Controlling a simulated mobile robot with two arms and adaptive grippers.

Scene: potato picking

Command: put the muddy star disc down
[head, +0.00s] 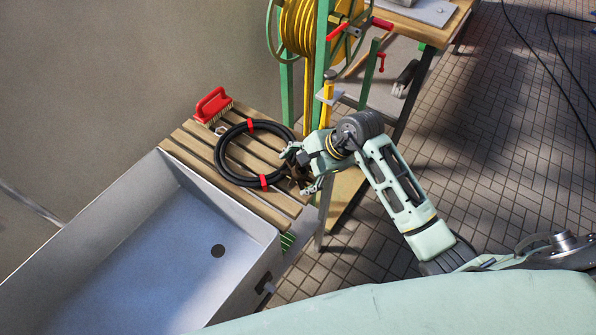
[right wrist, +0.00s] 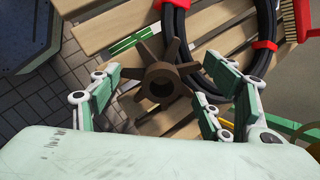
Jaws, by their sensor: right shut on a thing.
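The muddy star disc (right wrist: 166,72) is brown with blunt arms and a round hole in its middle. It shows in the right wrist view between the fingers of my right gripper (right wrist: 168,98). In the head view my right gripper (head: 302,170) is over the right edge of the slatted wooden rack (head: 267,214), shut on the disc, which is mostly hidden there by the fingers. The disc is over or on the slats; I cannot tell whether it touches them. My left gripper is not in view.
A coiled black hose (head: 222,164) with red ties lies on the rack, close beside the disc. A red brush (head: 212,104) stands at the rack's back corner. A grey sink (head: 130,200) adjoins the rack in front. A green post (head: 321,60) with a yellow hose reel (head: 297,35) rises behind.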

